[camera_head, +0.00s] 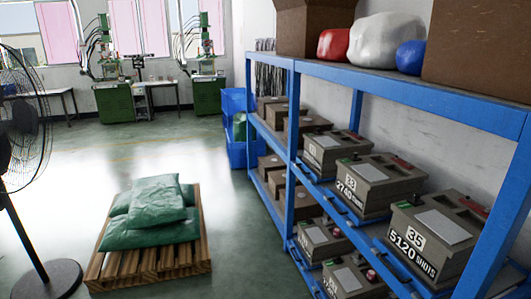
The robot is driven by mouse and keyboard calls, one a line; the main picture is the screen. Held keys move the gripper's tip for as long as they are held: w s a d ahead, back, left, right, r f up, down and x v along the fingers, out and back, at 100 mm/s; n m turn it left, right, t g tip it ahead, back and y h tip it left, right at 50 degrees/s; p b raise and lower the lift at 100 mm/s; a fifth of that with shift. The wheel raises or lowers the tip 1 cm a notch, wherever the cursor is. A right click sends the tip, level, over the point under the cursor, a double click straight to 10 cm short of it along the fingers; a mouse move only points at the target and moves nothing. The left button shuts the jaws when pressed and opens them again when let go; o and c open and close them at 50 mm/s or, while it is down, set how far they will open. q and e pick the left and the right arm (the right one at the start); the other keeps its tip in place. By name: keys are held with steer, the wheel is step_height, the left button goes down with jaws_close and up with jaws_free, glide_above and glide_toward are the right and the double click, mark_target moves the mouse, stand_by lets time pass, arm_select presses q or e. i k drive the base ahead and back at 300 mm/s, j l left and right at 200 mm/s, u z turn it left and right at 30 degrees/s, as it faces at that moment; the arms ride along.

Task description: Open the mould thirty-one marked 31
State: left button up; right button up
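Several grey-brown box-shaped moulds sit on a blue shelf rack at the right in the head view. The nearest mould (433,240) is marked 35 and 5120 shots. The mould behind it (372,182) is marked 33 and 2740 shots. A further mould (329,150) stands beyond these on the same shelf, its label too small to read surely. More moulds stand on the lower shelf, including one (352,279) at the bottom edge and one (322,240) behind it. I cannot make out the mark 31 on any. Neither of my grippers is in view.
The blue rack (400,98) has bags and cardboard boxes on top. A wooden pallet (150,262) with green sacks stands on the floor at left, near a black fan (22,130). Blue crates (236,153) stand beyond the rack. Floor between pallet and rack is clear.

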mark_target(321, 152)
steer(key=i+z, duration=0.1)
steer(key=i, duration=1.25)
